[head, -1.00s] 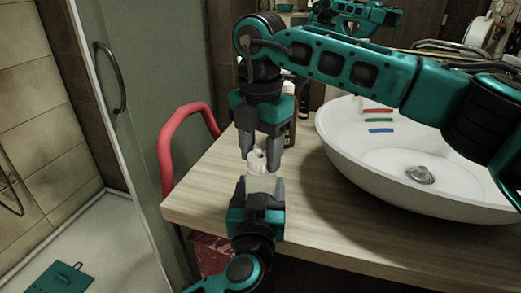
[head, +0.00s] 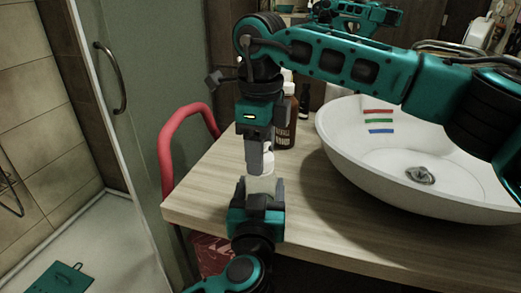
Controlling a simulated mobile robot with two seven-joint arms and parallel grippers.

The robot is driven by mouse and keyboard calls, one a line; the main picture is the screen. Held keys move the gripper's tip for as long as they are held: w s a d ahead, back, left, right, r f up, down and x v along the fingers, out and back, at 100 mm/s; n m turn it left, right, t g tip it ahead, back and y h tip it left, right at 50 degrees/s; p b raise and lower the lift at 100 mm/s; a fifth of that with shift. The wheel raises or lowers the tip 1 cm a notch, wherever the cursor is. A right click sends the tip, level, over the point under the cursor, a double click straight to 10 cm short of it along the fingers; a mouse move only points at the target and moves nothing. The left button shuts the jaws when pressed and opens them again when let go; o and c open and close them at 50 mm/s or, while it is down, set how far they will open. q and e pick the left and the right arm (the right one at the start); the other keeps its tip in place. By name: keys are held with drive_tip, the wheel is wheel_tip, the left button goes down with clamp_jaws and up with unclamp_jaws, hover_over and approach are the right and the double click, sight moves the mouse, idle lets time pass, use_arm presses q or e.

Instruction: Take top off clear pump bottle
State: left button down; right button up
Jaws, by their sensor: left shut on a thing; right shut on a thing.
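The clear pump bottle (head: 262,184) stands upright near the front left edge of the wooden counter. Its whitish top (head: 266,165) shows just above the body. My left gripper (head: 262,188) comes from below and is shut on the bottle's body, with one finger on each side. My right gripper (head: 262,152) points down from above and is shut on the top. Its fingers are seen nearly edge-on and hide part of the top. I cannot tell whether the top is still seated on the bottle.
A brown bottle (head: 286,120) with a pale top stands just behind my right gripper. A white basin (head: 455,195) with three coloured strips inside fills the counter's right. A red rail (head: 168,150) curves at the counter's left. The counter (head: 215,185) is bare left of the bottle.

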drive_tip(key=n, duration=0.5)
drive_tip(key=shift+n, duration=0.4)
drive_tip(key=n, duration=1.6)
drive_tip(key=shift+r+n, duration=0.1)
drive_tip(key=shift+n, duration=0.3)
drive_tip(key=shift+r, duration=0.15)
drive_tip(key=shift+r, duration=0.95)
drive_tip(key=shift+r, duration=0.1)
